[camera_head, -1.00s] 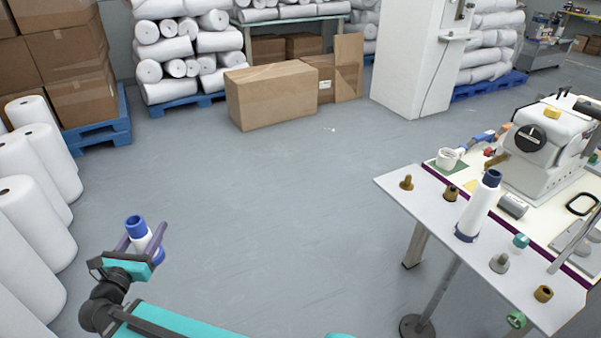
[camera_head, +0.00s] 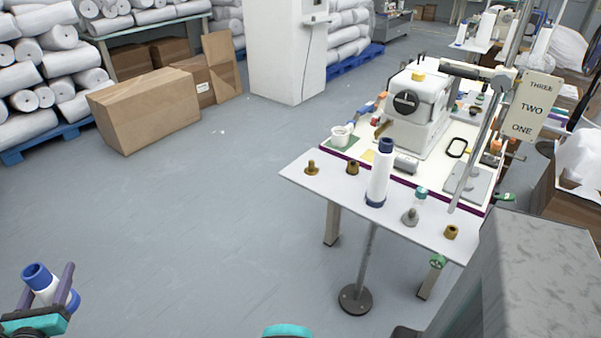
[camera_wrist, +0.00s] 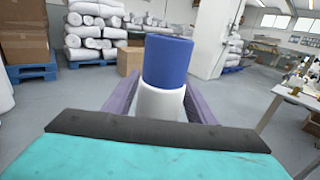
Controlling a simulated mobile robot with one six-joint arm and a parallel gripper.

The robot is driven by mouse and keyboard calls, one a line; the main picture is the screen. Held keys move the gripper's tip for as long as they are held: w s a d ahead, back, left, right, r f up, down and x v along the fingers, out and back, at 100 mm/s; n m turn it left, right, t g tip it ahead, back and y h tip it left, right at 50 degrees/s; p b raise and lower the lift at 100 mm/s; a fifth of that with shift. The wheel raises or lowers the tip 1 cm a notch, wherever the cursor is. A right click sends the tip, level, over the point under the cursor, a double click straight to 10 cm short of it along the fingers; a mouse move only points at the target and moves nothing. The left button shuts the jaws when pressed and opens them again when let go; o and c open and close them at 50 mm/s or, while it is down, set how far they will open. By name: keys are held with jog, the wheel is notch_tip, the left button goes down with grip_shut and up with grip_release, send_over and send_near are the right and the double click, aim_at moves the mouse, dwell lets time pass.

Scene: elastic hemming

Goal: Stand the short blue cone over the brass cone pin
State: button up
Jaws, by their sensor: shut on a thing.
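My gripper (camera_head: 48,290) is at the lower left of the head view, shut on the short blue cone (camera_head: 52,291), which is white in the middle with blue ends. In the wrist view the cone (camera_wrist: 166,75) stands between the two purple fingers, its blue end upward. It is held in the air over the floor, well left of the table (camera_head: 300,180). A brass pin with a thin upright tip (camera_head: 312,168) stands at the table's left corner. A tall white and blue cone (camera_head: 378,175) stands nearer the table's middle.
A brass piece (camera_head: 352,167), a grey pin (camera_head: 410,216) and another brass piece (camera_head: 452,232) stand along the table's front. A sewing machine (camera_head: 415,105) is behind them. A cardboard box (camera_head: 150,110) sits on the floor at left. The floor between gripper and table is clear.

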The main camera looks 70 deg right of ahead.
jog(key=w+d+m+g+h+b, duration=0.1)
jog(key=d+m+g+h+b, duration=0.2)
jog(key=d, duration=3.3)
jog(key=s+d+r+m+g+b, duration=0.15)
jog(key=s+d, duration=0.35)
jog(key=d, duration=0.6)
jog(key=s+d+m+g+b, duration=0.1)
jog(key=s+d+g, duration=0.3)
jog(key=d, duration=0.7)
jog(key=s+d+r+m+g+b, duration=0.1)
jog(key=s+d+r, duration=0.1)
jog(key=s+d, duration=0.9)
jog(key=s+d+r+m+g+b, duration=0.1)
jog(key=s+d+r, duration=0.1)
jog(key=s+d, duration=1)
jog(key=s, duration=0.5)
jog(key=shift+s+d+r+h+b, duration=0.2)
jog(key=shift+d+r+h+b, duration=0.1)
jog(key=shift+r+h+b, duration=0.1)
jog(key=shift+f+g, duration=0.1)
jog(key=shift+g, duration=0.15)
notch_tip(320, 180, down, 6)
jog(key=b, duration=0.1)
jog(key=shift+f, duration=0.15)
